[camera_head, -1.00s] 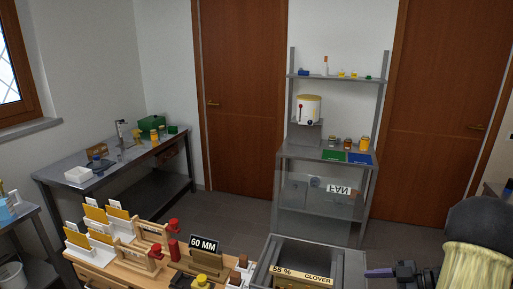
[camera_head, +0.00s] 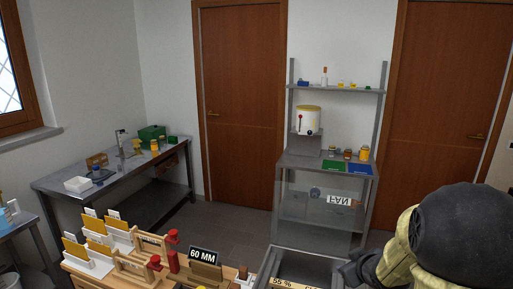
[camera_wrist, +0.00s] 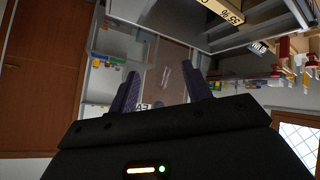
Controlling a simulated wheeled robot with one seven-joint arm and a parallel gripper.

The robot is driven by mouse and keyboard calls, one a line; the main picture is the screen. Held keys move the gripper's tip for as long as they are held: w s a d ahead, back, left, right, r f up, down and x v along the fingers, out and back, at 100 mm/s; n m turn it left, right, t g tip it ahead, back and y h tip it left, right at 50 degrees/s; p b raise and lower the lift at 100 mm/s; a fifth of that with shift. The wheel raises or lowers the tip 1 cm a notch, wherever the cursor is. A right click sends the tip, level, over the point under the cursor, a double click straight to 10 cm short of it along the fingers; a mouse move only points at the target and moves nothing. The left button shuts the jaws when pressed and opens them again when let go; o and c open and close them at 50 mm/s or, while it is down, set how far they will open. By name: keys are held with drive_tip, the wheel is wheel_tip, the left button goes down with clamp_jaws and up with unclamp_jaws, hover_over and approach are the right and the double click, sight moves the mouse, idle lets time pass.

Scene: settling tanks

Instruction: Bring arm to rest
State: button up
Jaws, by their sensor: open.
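My arm (camera_head: 465,240) is folded up at the lower right of the head view, its dark rounded joint and pale yellow sleeve close to the camera. My gripper's fingers are not clear in the head view. In the wrist view my gripper (camera_wrist: 163,90) shows two dark purple fingers held apart with nothing between them. The room looks tilted beyond them, with the steel shelf unit (camera_wrist: 110,50) past the left finger. Nothing touches the fingers.
A wooden bench (camera_head: 75,271) with frames, red clamps and a "60 MM" sign (camera_head: 203,254) stands in front. A steel tank (camera_head: 330,268) is beside my arm. A shelf rack (camera_head: 288,190) stands behind, and a steel sink counter (camera_head: 60,186) at left. Open floor (camera_head: 228,215) lies between.

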drive_tip(key=s+a+f+m+g, duration=0.1)
drive_tip(key=s+a+m+g, duration=0.1)
drive_tip(key=s+a, duration=0.3)
drive_tip(key=s+a+f+m+g, duration=0.2)
drive_tip(key=s+a+g, duration=0.3)
drive_tip(key=s, duration=0.9)
drive_tip(key=shift+a+f+m, duration=0.2)
drive_tip(key=shift+a+m, duration=0.15)
drive_tip(key=shift+m, duration=0.15)
drive_tip(key=shift+w, duration=0.1)
drive_tip(key=shift+c, duration=1.4)
drive_tip(key=shift+d, duration=0.15)
